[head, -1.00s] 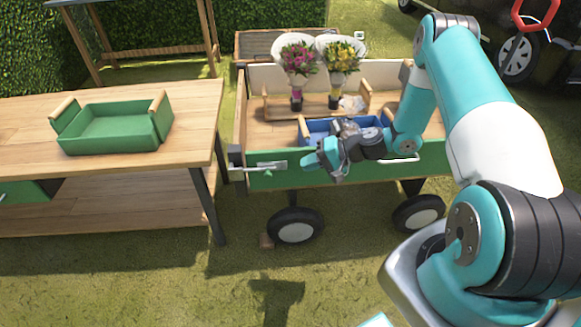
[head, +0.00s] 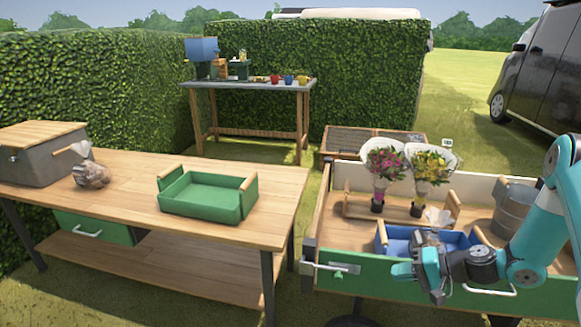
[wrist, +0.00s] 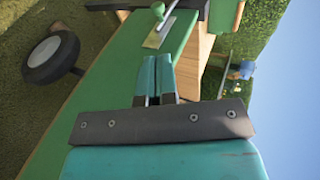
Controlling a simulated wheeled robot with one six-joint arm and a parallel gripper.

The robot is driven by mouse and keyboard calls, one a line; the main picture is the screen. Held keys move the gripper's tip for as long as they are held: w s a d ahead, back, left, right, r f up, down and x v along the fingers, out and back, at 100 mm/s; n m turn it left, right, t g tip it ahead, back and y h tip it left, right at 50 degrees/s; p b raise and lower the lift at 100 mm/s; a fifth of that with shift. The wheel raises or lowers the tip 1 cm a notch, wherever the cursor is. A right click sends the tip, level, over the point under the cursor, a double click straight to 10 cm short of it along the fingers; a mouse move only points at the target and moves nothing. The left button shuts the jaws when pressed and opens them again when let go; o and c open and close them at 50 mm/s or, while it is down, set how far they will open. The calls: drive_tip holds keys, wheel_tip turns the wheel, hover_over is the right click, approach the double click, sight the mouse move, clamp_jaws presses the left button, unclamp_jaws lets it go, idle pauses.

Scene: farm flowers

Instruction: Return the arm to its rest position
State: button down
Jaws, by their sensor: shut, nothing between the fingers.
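My gripper (head: 434,270) is teal with dark joints. In the head view it is in front of the blue tray (head: 462,242), by the green side of the cart (head: 360,284). In the wrist view the two teal fingers of my gripper (wrist: 155,75) lie together, with nothing between them. They point along the cart's green side panel (wrist: 100,105). My arm (head: 540,235) comes in from the right edge, bent at the elbow.
Two wrapped bouquets (head: 384,170) stand in a wooden holder (head: 400,215) on the cart. A metal bucket (head: 512,210) is at right. A wooden table (head: 120,205) at left bears a green tray (head: 205,200) and a grey box (head: 45,160). Grass lies between table and cart.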

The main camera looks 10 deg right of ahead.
drive_tip(key=s+a+r+n+g+h, duration=0.1)
drive_tip(key=s+a+r+n+g, duration=0.25)
drive_tip(key=a+r, duration=0.5)
drive_tip(key=s+a+r+n+g+h, duration=0.25)
drive_tip(key=a+r+n, duration=0.35)
drive_tip(key=r, duration=0.4)
drive_tip(key=s+a+r+n+h, duration=0.25)
drive_tip(key=s+r, duration=0.25)
drive_tip(key=s, duration=0.4)
drive_tip(key=s+a+r+n+h, duration=0.1)
drive_tip(key=s+a+r, duration=0.3)
drive_tip(key=s, duration=0.5)
wheel_tip(320, 180, up, 13)
drive_tip(key=p, duration=1.3)
drive_tip(key=shift+s+d, duration=0.15)
drive_tip(key=shift+d, duration=0.2)
